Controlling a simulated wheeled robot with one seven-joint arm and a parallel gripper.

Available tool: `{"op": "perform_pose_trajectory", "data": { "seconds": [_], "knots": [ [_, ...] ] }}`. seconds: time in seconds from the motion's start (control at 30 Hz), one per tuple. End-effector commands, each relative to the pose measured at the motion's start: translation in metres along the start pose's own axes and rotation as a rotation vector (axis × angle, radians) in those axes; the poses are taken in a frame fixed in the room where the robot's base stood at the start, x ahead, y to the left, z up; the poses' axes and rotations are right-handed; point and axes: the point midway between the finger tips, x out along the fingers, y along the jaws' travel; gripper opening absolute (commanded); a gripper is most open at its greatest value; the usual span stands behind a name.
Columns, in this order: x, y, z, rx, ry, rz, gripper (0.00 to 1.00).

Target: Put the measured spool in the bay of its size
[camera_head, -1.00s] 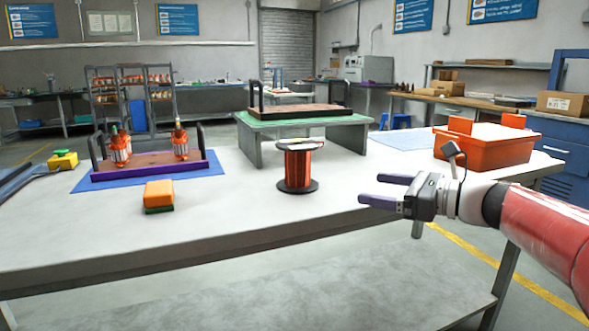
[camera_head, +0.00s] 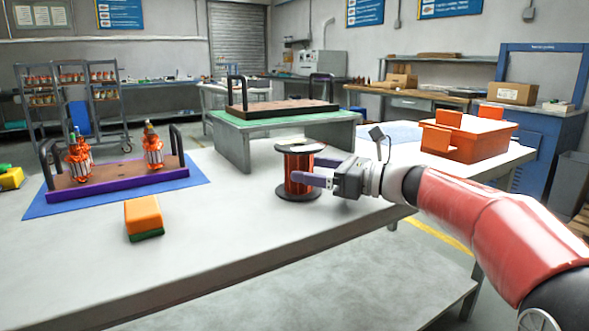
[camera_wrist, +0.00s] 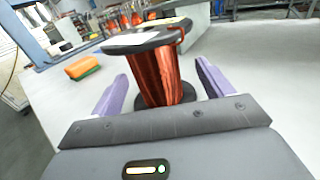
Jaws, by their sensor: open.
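A spool (camera_head: 298,172) wound with copper-coloured wire stands upright on the white table, with a grey top flange and a dark base. My gripper (camera_head: 312,171) is at the spool, coming from the right. In the wrist view the spool (camera_wrist: 160,72) stands between the two purple fingers of my open gripper (camera_wrist: 160,90), with a gap showing near each finger. An orange bin (camera_head: 462,145) with upright orange pieces is on the table's right; its inside is hidden. No bay of a marked size can be made out.
A purple-edged tray (camera_head: 120,182) with two armatures lies on a blue mat (camera_head: 60,205) at left. An orange and green block (camera_head: 143,218) lies in front of it. A green-topped stand (camera_head: 285,120) bearing another tray is behind the spool. The front middle table is clear.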

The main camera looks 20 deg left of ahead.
Motion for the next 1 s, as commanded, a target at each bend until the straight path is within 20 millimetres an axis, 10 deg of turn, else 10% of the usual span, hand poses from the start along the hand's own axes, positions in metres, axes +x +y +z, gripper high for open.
{"op": "perform_pose_trajectory", "data": {
  "seconds": [0.33, 0.67, 1.0],
  "knots": [
    [0.048, 0.005, 0.004, 0.0, 0.0, 0.002, 0.79],
    [0.055, 0.005, 0.004, 0.0, 0.0, 0.0, 0.79],
    [0.055, 0.005, 0.004, 0.0, 0.0, 0.0, 0.35]
  ]
}}
